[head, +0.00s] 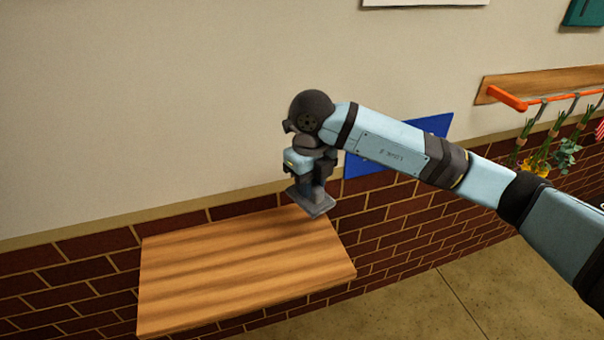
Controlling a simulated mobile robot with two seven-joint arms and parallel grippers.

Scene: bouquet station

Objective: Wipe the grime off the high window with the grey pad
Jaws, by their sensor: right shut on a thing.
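My right gripper (311,187) points down and is shut on the grey pad (313,205). The pad is a flat grey slab held over the right back part of a wooden shelf (235,270); I cannot tell whether it touches the wood. The fingers are mostly hidden by the wrist and the pad's upper part. The high window and its grime are not in view. My left gripper is not in view.
The shelf top is otherwise bare. A blue panel (435,125) on the wall is partly behind my right arm. At right, flowers (540,160) hang from an orange rail (508,98) on a wooden board (550,82). The floor (420,305) is clear.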

